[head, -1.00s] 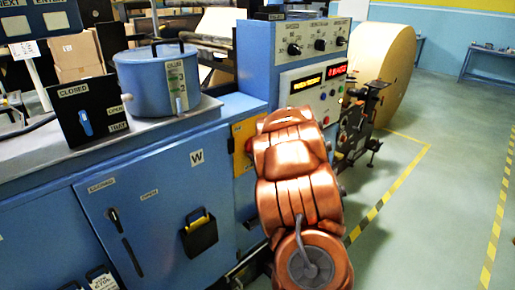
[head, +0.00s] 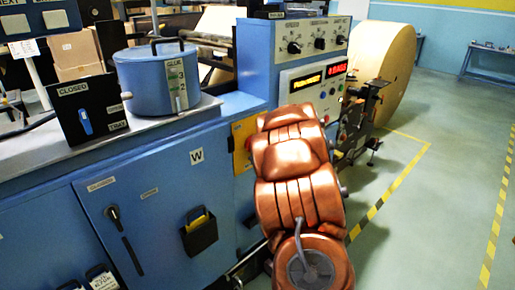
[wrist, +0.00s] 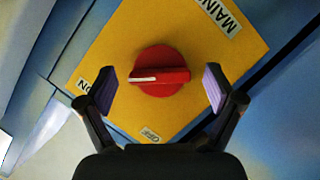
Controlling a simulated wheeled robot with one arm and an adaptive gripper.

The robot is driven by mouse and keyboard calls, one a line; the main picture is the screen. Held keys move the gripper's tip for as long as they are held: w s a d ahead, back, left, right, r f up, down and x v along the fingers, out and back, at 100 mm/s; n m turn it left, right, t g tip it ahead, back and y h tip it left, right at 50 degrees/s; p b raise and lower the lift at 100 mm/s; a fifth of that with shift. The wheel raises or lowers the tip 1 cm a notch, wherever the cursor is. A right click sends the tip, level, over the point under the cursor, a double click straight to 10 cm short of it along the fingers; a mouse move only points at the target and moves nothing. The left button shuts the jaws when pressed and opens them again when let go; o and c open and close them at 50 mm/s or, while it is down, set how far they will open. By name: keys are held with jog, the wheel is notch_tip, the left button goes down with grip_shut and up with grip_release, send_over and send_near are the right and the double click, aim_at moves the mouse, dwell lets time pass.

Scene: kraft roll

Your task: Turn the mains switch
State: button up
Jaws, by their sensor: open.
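The mains switch (wrist: 160,71) is a round red knob with a white pointer line on a yellow plate (wrist: 205,40). In the wrist view the plate looks tilted, with labels MAINS, ON at the left and OFF at the bottom. The white line points left, towards the ON side. My gripper (wrist: 160,90) is open, one purple-padded finger on each side of the knob, with gaps to both. In the head view my copper-coloured arm covers most of the yellow plate (head: 242,130), and my gripper is hidden.
A blue machine cabinet (head: 160,190) with a W label carries a blue glue pot (head: 155,82) and a black switch box (head: 88,110). A control panel (head: 312,40) rises behind my arm. A large kraft roll (head: 388,60) stands beyond it. Open floor lies at the right.

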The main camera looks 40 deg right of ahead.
jog(key=v, duration=1)
jog(key=shift+s+r, duration=0.1)
dwell(0.4)
